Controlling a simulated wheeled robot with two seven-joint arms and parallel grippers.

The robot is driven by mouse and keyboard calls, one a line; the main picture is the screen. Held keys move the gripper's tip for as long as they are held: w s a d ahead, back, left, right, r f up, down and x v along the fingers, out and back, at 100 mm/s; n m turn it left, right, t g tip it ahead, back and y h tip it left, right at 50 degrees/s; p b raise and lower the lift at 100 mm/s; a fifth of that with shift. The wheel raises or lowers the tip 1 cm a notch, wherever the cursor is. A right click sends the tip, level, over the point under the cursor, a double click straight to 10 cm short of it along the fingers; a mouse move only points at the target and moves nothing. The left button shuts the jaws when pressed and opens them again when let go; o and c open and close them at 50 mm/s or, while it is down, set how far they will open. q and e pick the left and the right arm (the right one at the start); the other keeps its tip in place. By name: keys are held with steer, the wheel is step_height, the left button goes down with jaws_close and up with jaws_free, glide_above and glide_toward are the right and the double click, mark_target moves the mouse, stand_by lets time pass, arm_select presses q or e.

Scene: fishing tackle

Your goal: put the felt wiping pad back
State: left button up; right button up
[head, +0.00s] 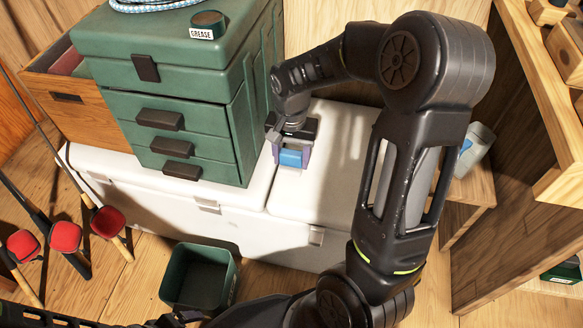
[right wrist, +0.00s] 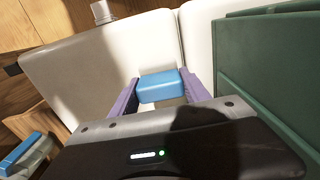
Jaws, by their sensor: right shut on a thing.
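The felt wiping pad, a small blue block (head: 290,158) with a paler part beneath it, is between the purple fingers of my right gripper (head: 291,157). It also shows in the right wrist view (right wrist: 160,85), with a finger on each side. My right gripper is shut on it, over the white cooler lid (head: 330,190), just right of the green tackle box (head: 190,100). I cannot tell whether the pad touches the lid. My left gripper (head: 178,319) is partly in view at the bottom edge of the head view; its fingers are not clear.
A grease tin (head: 208,22) sits on the tackle box. A green bin (head: 200,278) stands on the floor before the cooler. Rods with red reels (head: 66,237) lean at the left. A grey container (head: 475,148) stands on a wooden side table (head: 470,190) at right, near wooden shelving (head: 535,90).

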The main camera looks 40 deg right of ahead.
mark_target(292, 168)
step_height(292, 168, down, 4)
steer(key=shift+f+b, duration=0.2)
steer(key=shift+b, duration=0.45)
steer(key=shift+f, duration=0.15)
steer(key=o, duration=1.5)
steer(key=shift+c, duration=0.2)
step_height(292, 168, up, 12)
steer(key=p, duration=0.4)
steer(key=shift+r+p, duration=0.2)
steer(key=shift+p, duration=0.15)
steer(key=shift+s, duration=0.1)
